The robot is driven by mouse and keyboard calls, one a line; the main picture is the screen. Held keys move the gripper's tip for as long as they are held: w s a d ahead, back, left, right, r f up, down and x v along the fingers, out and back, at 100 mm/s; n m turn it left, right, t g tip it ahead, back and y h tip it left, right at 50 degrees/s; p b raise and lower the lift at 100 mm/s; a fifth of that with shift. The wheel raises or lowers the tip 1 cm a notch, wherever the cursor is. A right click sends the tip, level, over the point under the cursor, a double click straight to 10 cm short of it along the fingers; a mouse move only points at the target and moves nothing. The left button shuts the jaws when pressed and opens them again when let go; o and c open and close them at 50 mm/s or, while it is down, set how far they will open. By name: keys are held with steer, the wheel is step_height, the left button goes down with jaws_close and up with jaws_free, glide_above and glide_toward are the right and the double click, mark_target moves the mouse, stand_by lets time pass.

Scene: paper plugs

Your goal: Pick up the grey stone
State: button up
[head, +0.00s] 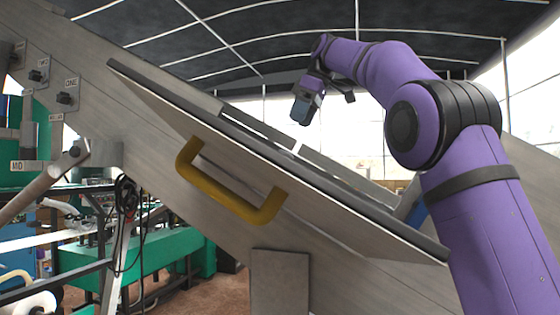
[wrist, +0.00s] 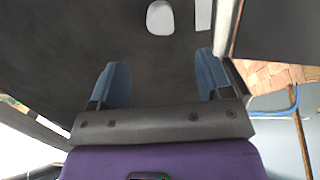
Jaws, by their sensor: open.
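A small rounded light-grey stone (wrist: 160,17) lies on a dark surface (wrist: 70,35) at the top middle of the wrist view. My gripper (wrist: 162,62) is open and empty, its two blue fingers apart, with the stone beyond the fingertips and roughly between their lines. In the head view my gripper (head: 306,108) hangs above the far side of a sloping panel. The stone is not visible in the head view, where the panel hides what lies behind it.
The sloping panel (head: 330,200) with a dark edge and a yellow handle (head: 228,195) fills the middle. A pale strip (wrist: 203,14) lies right of the stone, near a raised edge (wrist: 226,25). Green machinery (head: 150,258) stands at lower left.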

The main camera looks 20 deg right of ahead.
mark_target(285, 151)
steer(key=shift+x, duration=5.35)
steer(key=shift+w+a+r, duration=0.1)
steer(key=shift+c, duration=0.4)
steer(key=c, duration=1)
